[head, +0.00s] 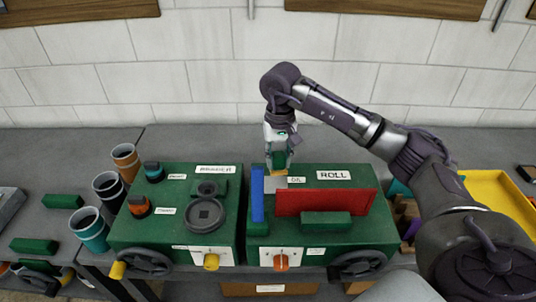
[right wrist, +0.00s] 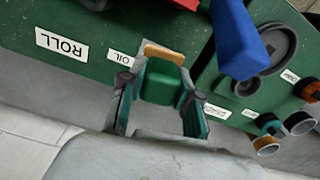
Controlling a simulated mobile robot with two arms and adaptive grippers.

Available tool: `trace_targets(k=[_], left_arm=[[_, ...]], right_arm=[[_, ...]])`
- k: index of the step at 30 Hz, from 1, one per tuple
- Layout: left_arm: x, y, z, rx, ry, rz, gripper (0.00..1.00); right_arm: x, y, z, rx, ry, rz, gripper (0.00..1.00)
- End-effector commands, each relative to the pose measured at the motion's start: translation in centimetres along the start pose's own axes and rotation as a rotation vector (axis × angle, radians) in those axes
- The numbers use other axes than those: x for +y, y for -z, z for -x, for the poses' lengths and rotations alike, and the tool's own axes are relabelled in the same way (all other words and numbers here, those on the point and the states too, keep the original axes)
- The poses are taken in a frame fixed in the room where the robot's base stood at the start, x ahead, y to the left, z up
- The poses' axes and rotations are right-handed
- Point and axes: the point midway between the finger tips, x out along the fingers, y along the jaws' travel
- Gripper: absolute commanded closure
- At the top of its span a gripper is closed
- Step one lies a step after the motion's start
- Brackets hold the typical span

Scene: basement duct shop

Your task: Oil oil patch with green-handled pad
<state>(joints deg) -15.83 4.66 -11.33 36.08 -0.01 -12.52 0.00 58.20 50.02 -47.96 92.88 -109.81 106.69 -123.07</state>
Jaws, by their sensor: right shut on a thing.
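My right gripper (head: 279,150) is shut on the green-handled pad, pointing down over the left part of the roll machine. In the right wrist view the pad's green handle (right wrist: 160,82) sits between the fingers, with its tan pad edge (right wrist: 164,53) beyond. The oil patch (head: 275,184) is a small light grey square beside the OIL label (head: 297,180), left of the ROLL label. The pad's lower edge shows just above or at the patch; I cannot tell whether they touch. The patch is not distinct in the right wrist view. My left gripper is not in view.
A red block (head: 326,202) and an upright blue block (head: 257,194) stand close to the patch. A second green machine (head: 185,221) with dials is to the left. Several cups (head: 92,229) stand further left. A yellow tray (head: 500,200) lies at the right behind my arm.

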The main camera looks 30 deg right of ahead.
Motion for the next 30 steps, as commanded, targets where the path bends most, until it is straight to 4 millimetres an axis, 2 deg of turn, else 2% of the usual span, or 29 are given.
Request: trace_targets(k=[3,9,13,17,24,30], left_arm=[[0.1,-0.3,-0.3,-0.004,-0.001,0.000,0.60],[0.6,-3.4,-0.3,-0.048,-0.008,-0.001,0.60],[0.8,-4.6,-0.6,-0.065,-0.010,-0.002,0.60],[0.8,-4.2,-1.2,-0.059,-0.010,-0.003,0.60],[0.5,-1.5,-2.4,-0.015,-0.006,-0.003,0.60],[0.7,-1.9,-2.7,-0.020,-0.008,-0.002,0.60]], right_arm=[[0.0,-0.1,-1.8,-0.001,0.000,0.000,0.95],[0.0,0.0,-2.8,0.002,0.001,-0.001,0.95],[0.0,-0.1,-3.6,0.001,0.002,0.000,0.95],[0.0,-0.1,-4.8,0.000,0.001,0.000,0.95],[0.1,-0.1,-7.4,0.000,0.000,0.000,0.95],[0.1,-0.1,-8.4,0.002,0.001,0.000,0.95]])
